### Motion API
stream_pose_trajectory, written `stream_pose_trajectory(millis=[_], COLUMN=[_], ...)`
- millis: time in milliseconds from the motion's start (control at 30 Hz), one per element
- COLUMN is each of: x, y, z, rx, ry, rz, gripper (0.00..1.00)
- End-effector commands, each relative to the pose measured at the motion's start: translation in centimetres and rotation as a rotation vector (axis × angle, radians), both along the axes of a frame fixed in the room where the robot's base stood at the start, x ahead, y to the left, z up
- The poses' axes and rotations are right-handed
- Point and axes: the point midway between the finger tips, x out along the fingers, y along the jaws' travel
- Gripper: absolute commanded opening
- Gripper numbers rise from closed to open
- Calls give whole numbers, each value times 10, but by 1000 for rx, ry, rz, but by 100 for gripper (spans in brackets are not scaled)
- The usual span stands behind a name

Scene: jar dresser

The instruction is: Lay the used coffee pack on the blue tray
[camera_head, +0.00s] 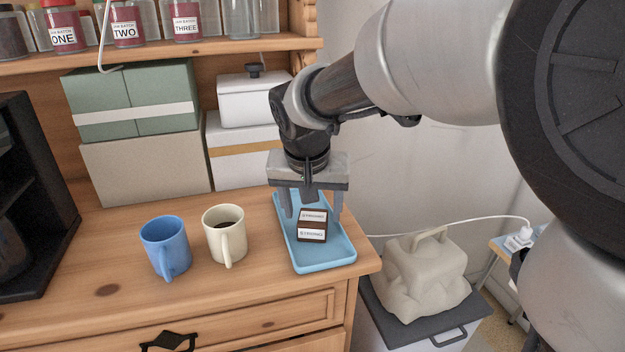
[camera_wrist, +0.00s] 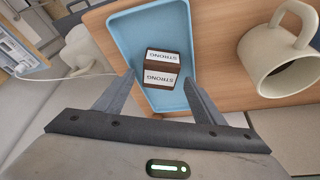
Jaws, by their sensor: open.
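The coffee pack (camera_head: 312,226) is a small dark brown block with white labels. It rests on the blue tray (camera_head: 331,261), which lies on the dresser top near its right end. In the wrist view the pack (camera_wrist: 161,68) shows "STRONG" on its labels, and the tray (camera_wrist: 122,32) lies around it. My gripper (camera_head: 313,217) points down over the tray, its fingers apart. In the wrist view my gripper (camera_wrist: 162,77) is open, and the pack lies just beyond the fingertips with nothing held between them.
A blue mug (camera_head: 165,247) and a cream mug (camera_head: 225,234) with dark liquid stand left of the tray. Boxes (camera_head: 145,165) and a white canister (camera_head: 248,101) stand behind. A black cabinet (camera_head: 35,190) is at far left. Labelled jars (camera_head: 125,25) line the shelf above.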

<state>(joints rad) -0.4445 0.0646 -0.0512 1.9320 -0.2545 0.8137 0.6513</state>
Motion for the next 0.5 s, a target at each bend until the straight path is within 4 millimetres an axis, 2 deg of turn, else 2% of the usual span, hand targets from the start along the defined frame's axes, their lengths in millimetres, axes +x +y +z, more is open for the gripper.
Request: stream_pose_trajectory(millis=[100,300,500], x=[-9,-26,-36], y=[2,3,4], z=[27,66,89], rx=[2,2,2], ry=[-5,-3,-1], rz=[1,1,1], gripper=[63,63,63])
